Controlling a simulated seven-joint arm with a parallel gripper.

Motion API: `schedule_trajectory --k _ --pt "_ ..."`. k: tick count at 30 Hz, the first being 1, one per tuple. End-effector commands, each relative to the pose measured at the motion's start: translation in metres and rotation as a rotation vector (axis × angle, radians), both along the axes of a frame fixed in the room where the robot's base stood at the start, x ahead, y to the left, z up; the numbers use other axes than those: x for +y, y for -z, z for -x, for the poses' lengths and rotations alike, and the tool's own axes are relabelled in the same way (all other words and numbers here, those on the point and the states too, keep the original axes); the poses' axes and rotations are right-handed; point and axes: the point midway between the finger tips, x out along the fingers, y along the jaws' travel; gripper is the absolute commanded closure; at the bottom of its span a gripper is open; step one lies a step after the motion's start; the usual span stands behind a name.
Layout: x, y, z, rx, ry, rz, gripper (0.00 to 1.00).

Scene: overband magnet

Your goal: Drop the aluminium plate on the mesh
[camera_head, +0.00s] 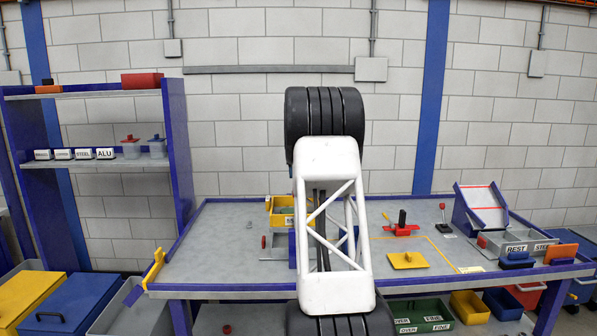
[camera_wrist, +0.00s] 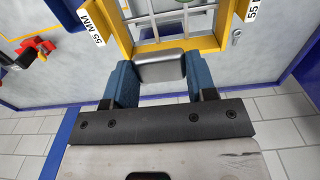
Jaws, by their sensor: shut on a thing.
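In the wrist view my gripper (camera_wrist: 160,76) is shut on a grey metal plate (camera_wrist: 157,65), held between its two blue fingers. Just beyond the plate is a yellow frame (camera_wrist: 190,46) with a grid of thin grey bars, the mesh (camera_wrist: 180,18), inside it. The frame carries "55 MM" labels at both sides. The plate's far edge overlaps the frame's near bar in the picture; I cannot tell whether they touch. In the head view my arm hides the gripper and the plate. A yellow frame or box (camera_head: 281,203) shows partly to the left of my arm there.
On the blue-edged table (camera_head: 220,235) are a yellow plate with a knob (camera_head: 408,260), a red clamp-like thing (camera_head: 401,230) and grey bins (camera_head: 515,241) labelled REST and STEEL at the right. The table's left part is mostly clear. A shelf (camera_head: 95,93) stands at the left.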

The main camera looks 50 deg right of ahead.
Motion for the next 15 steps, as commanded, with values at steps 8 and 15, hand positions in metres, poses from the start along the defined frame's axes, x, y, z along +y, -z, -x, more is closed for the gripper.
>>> schedule_trajectory --k 8,15 --pt "0.0 0.025 0.0 0.001 0.0 -0.001 0.71" --pt "0.0 0.041 0.0 0.001 0.0 -0.001 0.71"
